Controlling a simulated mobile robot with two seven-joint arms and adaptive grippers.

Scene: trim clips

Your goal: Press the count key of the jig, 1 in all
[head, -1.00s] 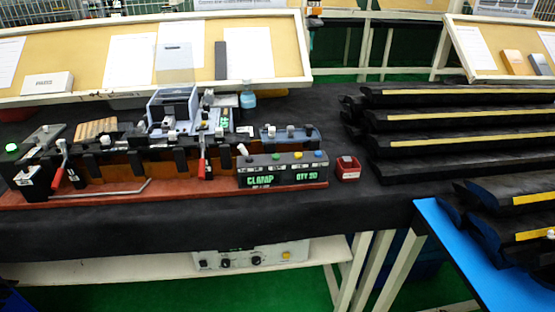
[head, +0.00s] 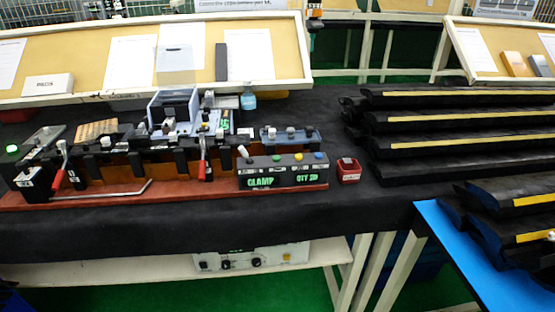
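The jig stands on the dark-covered bench at left, on a long red base (head: 110,198). Its black control box (head: 283,179) is at the base's right end. The green display (head: 262,182) seems to read CLAMP and a QTY figure of about 20. On the box top are a green key (head: 276,158), a yellow key (head: 298,157) and a blue key (head: 319,156). Their labels are too small to read, so I cannot tell which is the count key. Red-handled toggle clamps (head: 203,170) stand along the jig. Neither of my grippers is clearly in view.
A small red bin (head: 348,170) stands just right of the box. Black trim strips (head: 460,120) with yellow bands are stacked at right, some over a blue surface (head: 470,255). A blue bottle (head: 248,99) stands behind the jig. The bench front strip (head: 230,214) is clear.

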